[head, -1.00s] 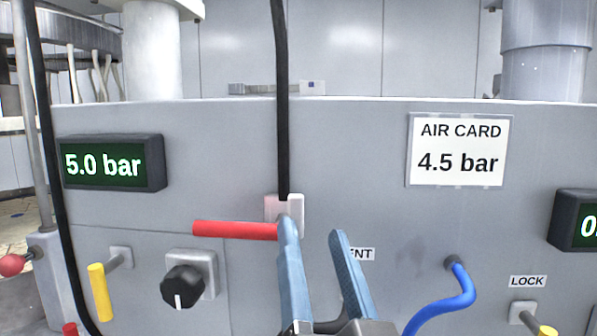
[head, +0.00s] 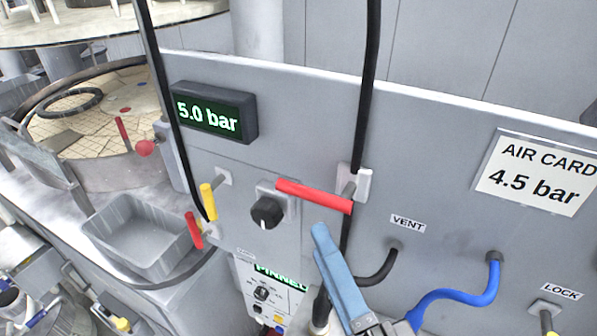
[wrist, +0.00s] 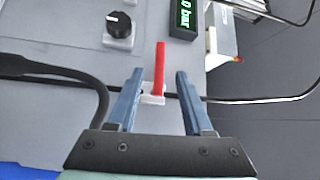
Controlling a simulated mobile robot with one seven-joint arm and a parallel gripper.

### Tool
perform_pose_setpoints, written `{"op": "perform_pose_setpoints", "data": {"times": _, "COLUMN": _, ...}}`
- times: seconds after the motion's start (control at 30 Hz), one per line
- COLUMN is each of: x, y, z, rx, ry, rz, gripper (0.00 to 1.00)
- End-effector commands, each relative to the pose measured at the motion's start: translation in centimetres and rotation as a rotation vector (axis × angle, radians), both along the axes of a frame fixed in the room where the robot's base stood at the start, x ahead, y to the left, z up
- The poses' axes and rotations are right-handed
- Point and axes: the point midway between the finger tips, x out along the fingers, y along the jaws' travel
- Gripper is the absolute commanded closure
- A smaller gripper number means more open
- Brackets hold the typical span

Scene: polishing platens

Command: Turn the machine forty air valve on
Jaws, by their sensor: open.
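The valve has a red lever (head: 313,195) on a pale body (head: 354,184), set on a black hose running down the grey panel. The lever points left from its pivot, across the hose. My gripper (head: 322,232) is open and empty, just below the lever in the head view; one finger largely hides the other. In the wrist view the red lever (wrist: 159,66) lies between the two spread blue fingers of my gripper (wrist: 160,76), with a gap on both sides. How far the fingertips are from the lever in depth I cannot tell. No "forty" label shows.
A black knob (head: 267,211) and a 5.0 bar display (head: 213,112) are left of the valve. Smaller yellow (head: 208,202) and red (head: 194,229) handles stand farther left. An AIR CARD reading 4.5 bar (head: 537,172), a VENT label (head: 407,223) and a blue hose (head: 455,293) are at right.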

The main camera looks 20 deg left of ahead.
Motion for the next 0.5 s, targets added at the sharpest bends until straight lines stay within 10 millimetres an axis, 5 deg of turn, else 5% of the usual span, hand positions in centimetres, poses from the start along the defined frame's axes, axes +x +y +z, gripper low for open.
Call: {"op": "perform_pose_setpoints", "data": {"times": 0.5, "x": 6.7, "y": 6.3, "z": 1.5, "rx": -0.001, "ry": -0.001, "rz": 0.001, "gripper": 0.49}}
